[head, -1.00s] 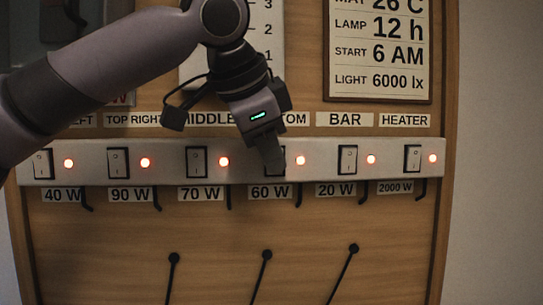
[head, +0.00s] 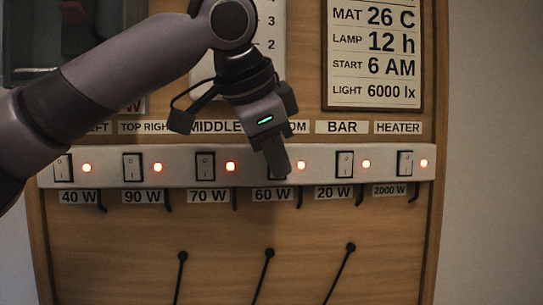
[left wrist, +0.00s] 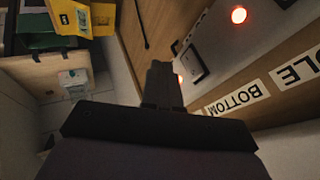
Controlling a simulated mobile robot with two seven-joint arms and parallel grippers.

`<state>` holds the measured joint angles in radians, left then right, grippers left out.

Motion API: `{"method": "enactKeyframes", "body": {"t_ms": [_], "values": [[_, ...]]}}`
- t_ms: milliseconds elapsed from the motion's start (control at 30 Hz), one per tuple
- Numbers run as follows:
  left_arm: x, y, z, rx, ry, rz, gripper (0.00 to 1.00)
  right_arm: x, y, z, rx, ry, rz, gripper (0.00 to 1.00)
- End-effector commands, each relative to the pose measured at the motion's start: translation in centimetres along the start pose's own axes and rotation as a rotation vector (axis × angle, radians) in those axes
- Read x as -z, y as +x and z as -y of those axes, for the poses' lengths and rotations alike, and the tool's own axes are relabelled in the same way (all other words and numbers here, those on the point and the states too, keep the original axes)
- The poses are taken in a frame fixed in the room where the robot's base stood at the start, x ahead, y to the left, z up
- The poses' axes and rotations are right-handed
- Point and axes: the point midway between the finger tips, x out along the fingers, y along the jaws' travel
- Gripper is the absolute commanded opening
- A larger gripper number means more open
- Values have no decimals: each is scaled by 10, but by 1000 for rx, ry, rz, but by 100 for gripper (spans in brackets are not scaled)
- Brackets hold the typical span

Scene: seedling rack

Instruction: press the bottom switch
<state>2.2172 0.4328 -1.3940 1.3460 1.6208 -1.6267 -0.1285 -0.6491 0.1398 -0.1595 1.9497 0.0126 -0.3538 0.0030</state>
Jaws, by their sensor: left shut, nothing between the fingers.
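The bottom switch (head: 269,177) is on the white switch strip, above the 60 W label, and is mostly hidden behind my left gripper in the head view. A red light (head: 301,165) glows to its right. In the left wrist view a dark-framed switch (left wrist: 194,63), which looks like the bottom one, lies just right of the fingertips. My left gripper (head: 279,165) is shut and empty, with its tips in front of the switch. It also shows in the left wrist view (left wrist: 160,68). I cannot tell whether the tips touch the switch. My right gripper is in neither view.
The middle switch (head: 205,166) and bar switch (head: 345,164) stand close on either side, each with a lit red light. The strip (head: 325,178) runs across the wooden panel (head: 120,250). Hooks hang below it, with dark-knobbed rods lower down.

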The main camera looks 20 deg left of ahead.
Motion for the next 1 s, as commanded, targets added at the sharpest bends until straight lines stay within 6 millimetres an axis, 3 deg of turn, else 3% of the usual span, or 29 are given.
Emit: {"method": "enactKeyframes", "body": {"t_ms": [67,300,500,1000], "values": [[2,1,-1,-1,1,-1,0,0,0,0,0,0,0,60],[0,-60,-9,1,0,-3,0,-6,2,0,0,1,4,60],[0,-89,-13,0,0,-2,0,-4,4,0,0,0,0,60],[-1,-99,-14,0,1,0,0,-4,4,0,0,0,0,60]]}}
